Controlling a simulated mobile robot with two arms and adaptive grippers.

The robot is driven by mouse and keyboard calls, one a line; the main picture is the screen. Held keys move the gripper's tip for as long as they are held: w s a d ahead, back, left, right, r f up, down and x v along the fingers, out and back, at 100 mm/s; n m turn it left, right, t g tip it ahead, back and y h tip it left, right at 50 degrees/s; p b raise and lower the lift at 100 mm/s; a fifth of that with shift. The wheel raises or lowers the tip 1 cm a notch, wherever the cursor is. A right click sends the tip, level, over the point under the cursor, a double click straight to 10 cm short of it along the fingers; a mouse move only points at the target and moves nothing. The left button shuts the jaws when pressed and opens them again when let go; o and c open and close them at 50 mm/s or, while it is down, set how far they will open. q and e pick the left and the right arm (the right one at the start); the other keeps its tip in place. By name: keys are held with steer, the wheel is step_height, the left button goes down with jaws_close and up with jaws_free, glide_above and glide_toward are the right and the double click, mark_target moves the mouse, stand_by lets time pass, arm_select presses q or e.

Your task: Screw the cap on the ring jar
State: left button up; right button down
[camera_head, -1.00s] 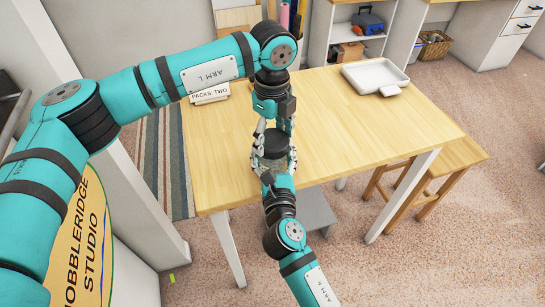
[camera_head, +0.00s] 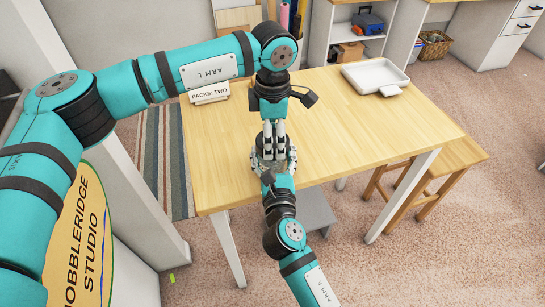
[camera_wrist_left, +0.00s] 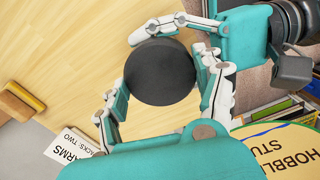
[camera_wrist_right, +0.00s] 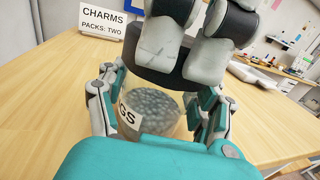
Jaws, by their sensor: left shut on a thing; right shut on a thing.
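The ring jar (camera_wrist_right: 152,106) is clear, with small grey pieces inside and a white label ending in "GS". My right gripper (camera_head: 274,160) is shut around its body, near the table's front edge. The round black cap (camera_wrist_left: 160,72) sits at the top of the jar; it also shows in the right wrist view (camera_wrist_right: 148,68). My left gripper (camera_head: 273,141) points down from above and is shut on the cap's sides. The left fingers hide the cap in the head view. I cannot tell how far the cap is seated.
The wooden table (camera_head: 345,130) is mostly clear. A white tray (camera_head: 366,82) lies at its back right. A "CHARMS, PACKS: TWO" sign (camera_head: 209,95) stands at the back left. A wooden stool (camera_head: 450,155) stands right of the table.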

arm_select(q)
steer(key=m, duration=1.3)
steer(key=o, duration=1.4)
step_height(320, 180, up, 12)
